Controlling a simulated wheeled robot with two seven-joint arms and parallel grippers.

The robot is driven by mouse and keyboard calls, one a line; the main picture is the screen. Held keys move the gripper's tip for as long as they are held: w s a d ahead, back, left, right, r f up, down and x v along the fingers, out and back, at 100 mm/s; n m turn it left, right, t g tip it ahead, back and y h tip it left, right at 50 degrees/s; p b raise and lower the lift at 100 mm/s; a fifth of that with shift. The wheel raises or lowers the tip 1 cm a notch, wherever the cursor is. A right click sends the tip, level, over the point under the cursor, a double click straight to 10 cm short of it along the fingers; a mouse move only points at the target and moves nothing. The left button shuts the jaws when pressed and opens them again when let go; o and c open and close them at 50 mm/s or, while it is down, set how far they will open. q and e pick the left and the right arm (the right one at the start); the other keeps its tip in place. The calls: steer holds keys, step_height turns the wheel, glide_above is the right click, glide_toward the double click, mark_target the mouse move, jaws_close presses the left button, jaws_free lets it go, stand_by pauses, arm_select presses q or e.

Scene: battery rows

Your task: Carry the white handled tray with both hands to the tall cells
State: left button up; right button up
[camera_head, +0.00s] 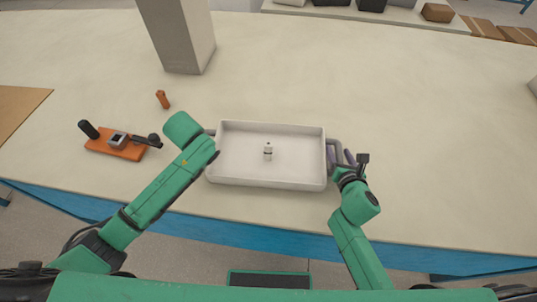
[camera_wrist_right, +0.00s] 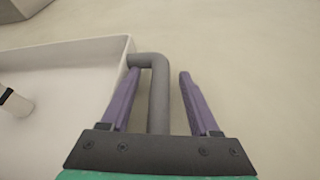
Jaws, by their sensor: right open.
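The white tray (camera_head: 222,160) sits level on the table in front of me, with a grey bar handle at each short end. A small white cylinder with a dark band (camera_head: 268,152) stands inside it near the middle. My right gripper (camera_head: 341,156) is at the right end. In the right wrist view its two purple fingers (camera_wrist_right: 158,78) are spread, with the grey right handle (camera_wrist_right: 158,105) between them and a gap on the right side. My left arm reaches the tray's left end; its wrist hides the left gripper's fingers. I cannot make out any tall cells.
An orange board (camera_head: 110,151) with black and grey parts lies left of my left wrist. A small orange piece (camera_head: 162,99) lies behind it. A grey block (camera_head: 178,35) stands at the back left.

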arm_select(q)
steer(key=c, duration=0.4)
arm_select(e)
steer(key=c, duration=0.4)
arm_select(q)
jaws_close()
arm_select(e)
steer(key=c, duration=0.5)
jaws_close()
